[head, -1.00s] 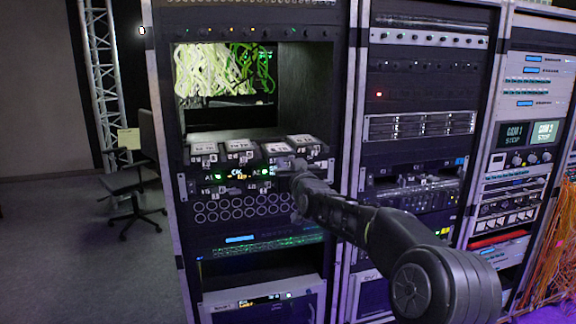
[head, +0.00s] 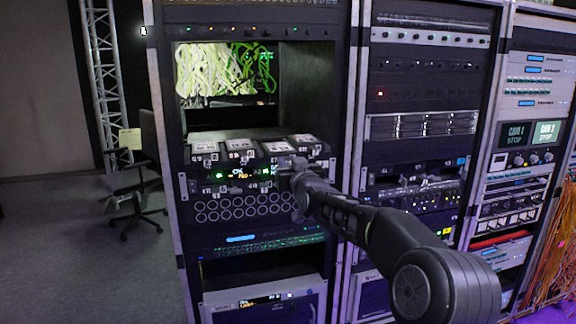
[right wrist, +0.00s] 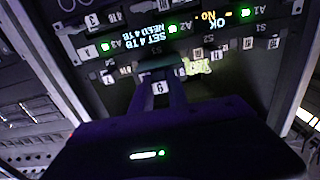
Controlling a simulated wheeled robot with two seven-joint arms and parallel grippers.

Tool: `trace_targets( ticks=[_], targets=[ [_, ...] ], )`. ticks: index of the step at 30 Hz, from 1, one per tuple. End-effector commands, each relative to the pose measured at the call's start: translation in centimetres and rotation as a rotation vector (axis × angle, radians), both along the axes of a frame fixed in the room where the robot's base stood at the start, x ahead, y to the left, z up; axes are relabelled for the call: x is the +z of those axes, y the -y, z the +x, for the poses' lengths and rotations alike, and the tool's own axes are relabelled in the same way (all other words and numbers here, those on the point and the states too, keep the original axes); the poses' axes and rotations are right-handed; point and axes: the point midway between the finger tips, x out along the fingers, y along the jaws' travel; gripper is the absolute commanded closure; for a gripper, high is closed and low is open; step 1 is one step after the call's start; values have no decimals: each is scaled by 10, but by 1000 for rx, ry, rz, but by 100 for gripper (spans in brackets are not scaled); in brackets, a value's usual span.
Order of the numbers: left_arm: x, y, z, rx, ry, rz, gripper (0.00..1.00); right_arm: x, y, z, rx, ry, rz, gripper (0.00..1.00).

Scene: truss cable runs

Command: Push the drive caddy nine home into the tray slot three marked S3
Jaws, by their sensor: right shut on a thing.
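My right gripper (head: 287,168) reaches the front of the slotted tray (head: 183,186) in the left rack. It is shut on the drive caddy nine, whose front label (right wrist: 159,88) shows between the fingers in the right wrist view. That view is upside down. The gripper (right wrist: 163,76) covers most of the caddy's front. The S2 mark (right wrist: 185,56) and S1 mark (right wrist: 262,28) are readable beside it. My left gripper is not in view.
Other caddies with white-labelled tops, such as the leftmost one (head: 203,147), stand in a row behind the tray front. The open bay above holds bundled pale and green cables (head: 215,70). A chair (head: 140,180) stands left of the rack.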

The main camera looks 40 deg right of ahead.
Motion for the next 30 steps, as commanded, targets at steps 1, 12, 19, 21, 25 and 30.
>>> trace_targets(
  ticks=[1, 12, 19, 21, 25, 30],
  targets=[
    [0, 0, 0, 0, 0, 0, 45, 3, 0, 0, 0, 5, -2, 100],
    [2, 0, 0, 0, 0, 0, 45, 3, 1, 4, 0, 5, -2, 100],
    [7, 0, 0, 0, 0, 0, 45, 4, 5, 17, 1, 4, -3, 100],
    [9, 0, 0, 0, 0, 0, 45, 4, 7, 21, 0, 4, -3, 100],
    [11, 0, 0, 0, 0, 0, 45, 4, 9, 28, 0, 5, -2, 100],
    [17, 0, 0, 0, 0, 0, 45, 4, 13, 38, 0, 5, -1, 100]
  ],
)
